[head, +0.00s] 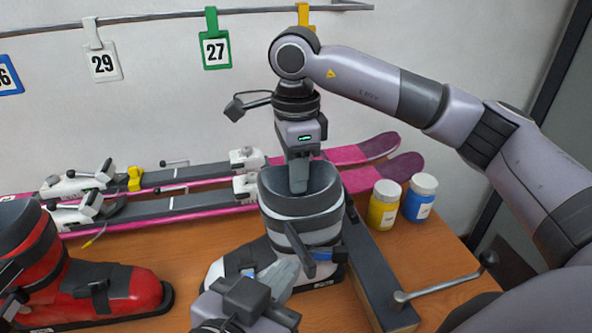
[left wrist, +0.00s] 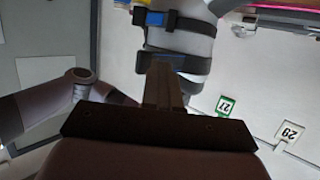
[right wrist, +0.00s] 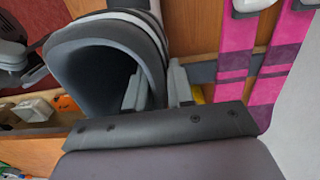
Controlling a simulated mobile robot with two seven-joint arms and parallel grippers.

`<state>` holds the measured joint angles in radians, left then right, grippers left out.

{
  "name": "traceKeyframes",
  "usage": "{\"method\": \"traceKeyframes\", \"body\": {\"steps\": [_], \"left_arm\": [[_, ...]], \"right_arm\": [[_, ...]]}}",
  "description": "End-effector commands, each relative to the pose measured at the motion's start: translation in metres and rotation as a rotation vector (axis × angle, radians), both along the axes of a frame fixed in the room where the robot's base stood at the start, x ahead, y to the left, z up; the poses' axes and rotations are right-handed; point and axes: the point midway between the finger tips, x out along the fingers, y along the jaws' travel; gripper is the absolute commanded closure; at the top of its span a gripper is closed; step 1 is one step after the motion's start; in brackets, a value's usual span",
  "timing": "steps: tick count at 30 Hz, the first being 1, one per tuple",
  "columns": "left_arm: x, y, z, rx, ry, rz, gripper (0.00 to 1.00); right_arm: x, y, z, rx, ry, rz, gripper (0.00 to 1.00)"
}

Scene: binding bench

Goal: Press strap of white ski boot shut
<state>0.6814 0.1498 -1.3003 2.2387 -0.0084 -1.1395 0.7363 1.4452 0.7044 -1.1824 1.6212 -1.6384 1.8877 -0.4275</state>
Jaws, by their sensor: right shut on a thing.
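The white ski boot (head: 300,225) stands upright at the bench's middle, with a dark grey cuff and blue parts low down. Its dark strap (head: 298,247) slants down off the cuff front, its end standing off the shell. My right gripper (head: 299,182) comes from above and is shut on the cuff rim; in the right wrist view the cuff (right wrist: 95,50) wall runs between its fingers. My left gripper (head: 285,272) is low in front of the boot, fingers together, close to the strap. In the left wrist view the strap (left wrist: 125,68) lies beside the fingertips; contact is unclear.
A red ski boot (head: 120,290) stands at left. Pink skis (head: 370,150) with bindings lie behind. A yellow jar (head: 384,205) and a blue-labelled jar (head: 420,198) stand at right. A dark bar with a crank (head: 440,285) runs beside the white boot. Numbered tags (head: 215,50) hang above.

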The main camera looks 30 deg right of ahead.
Motion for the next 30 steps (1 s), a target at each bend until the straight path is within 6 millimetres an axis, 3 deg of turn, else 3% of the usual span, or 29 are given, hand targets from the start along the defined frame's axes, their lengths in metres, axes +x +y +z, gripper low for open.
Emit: {"method": "traceKeyframes", "body": {"steps": [9,30], "left_arm": [[0.012,-0.017,-0.006,-0.001,0.001,0.000,1.00],[0.013,-0.018,-0.007,-0.001,0.001,0.000,1.00]], "right_arm": [[0.000,0.000,0.000,0.000,-0.001,0.000,1.00],[0.000,0.000,0.000,-0.001,-0.001,0.000,1.00]]}}
